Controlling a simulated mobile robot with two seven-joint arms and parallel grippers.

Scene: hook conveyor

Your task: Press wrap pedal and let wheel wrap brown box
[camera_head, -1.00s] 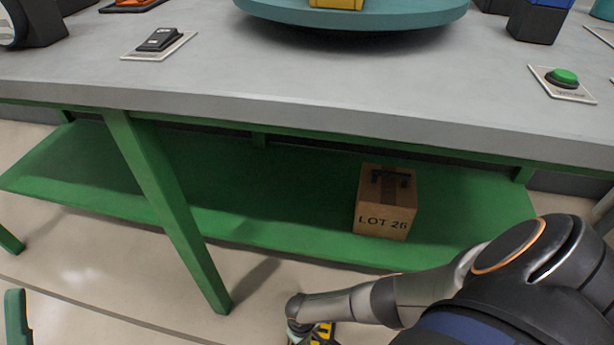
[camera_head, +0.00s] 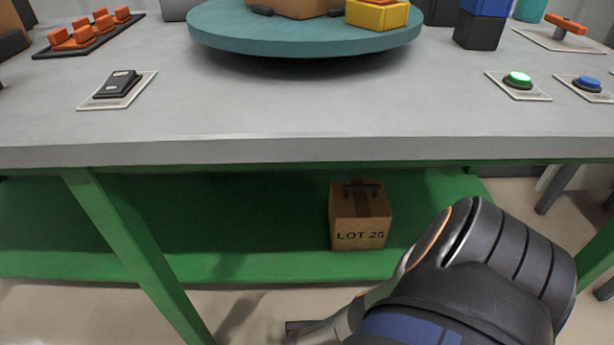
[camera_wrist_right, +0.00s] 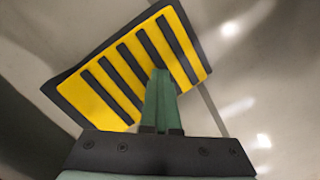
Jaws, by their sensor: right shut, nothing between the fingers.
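The wrap pedal (camera_wrist_right: 130,68), a yellow plate with black stripes, lies on the floor in the right wrist view. My right gripper (camera_wrist_right: 161,75) is shut and empty, its green fingertips over the pedal's lower right part; I cannot tell whether they press it. In the head view my right arm reaches down below the table, and its fingertips are out of sight. The teal wheel (camera_head: 300,40) carries a brown box (camera_head: 300,8), cut off by the top edge. Another brown box (camera_head: 360,218), marked LOT and a number, stands on the green lower shelf. My left gripper is not in view.
The grey table (camera_head: 330,125) holds a black rocker switch (camera_head: 118,84), a lit green button (camera_head: 517,79) and a blue button (camera_head: 587,84). A yellow block (camera_head: 377,14) is on the wheel. A green table leg (camera_head: 135,250) stands left of my arm.

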